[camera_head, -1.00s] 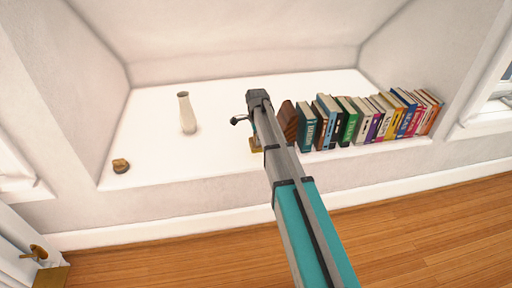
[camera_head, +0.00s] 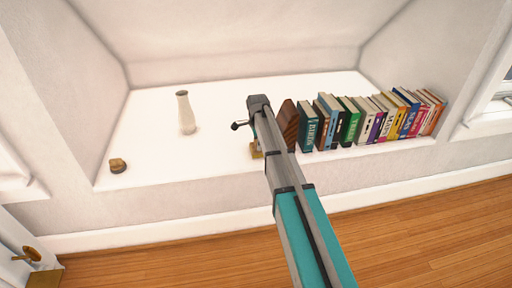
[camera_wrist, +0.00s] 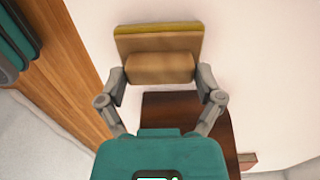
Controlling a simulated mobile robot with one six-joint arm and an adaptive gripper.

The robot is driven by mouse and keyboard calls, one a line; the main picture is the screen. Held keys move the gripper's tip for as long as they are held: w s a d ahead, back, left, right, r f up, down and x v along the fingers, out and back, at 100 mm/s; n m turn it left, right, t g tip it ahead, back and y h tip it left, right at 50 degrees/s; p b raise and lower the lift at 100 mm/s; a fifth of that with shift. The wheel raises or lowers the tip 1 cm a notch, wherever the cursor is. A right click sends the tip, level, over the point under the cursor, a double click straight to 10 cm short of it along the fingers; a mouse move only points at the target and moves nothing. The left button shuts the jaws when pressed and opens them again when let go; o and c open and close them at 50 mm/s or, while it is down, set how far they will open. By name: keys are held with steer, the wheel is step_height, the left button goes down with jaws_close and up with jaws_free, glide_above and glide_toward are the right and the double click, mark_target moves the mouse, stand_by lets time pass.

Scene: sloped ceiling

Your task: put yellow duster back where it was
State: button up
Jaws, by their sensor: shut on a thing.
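The yellow duster (camera_wrist: 158,48) is a tan block with a yellow-green far edge, in the upper middle of the wrist view. My gripper (camera_wrist: 162,78) is shut on it, with one finger at each side. My arm hides most of the gripper there. I cannot tell whether the duster touches the ledge.
A dark brown wooden block (camera_head: 288,121) stands right of my arm, beside a row of several books (camera_head: 370,118). A white vase (camera_head: 186,113) and a small brown object (camera_head: 118,166) stand to the left. The white ledge (camera_head: 215,150) is clear between vase and arm.

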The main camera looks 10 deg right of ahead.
steer(key=shift+f, duration=0.15)
steer(key=shift+f, duration=0.1)
steer(key=o, duration=0.7)
steer(key=shift+o, duration=0.2)
step_height(320, 180, up, 12)
steer(key=p, duration=1.2)
steer(key=shift+s, duration=0.1)
stand_by(0.7)
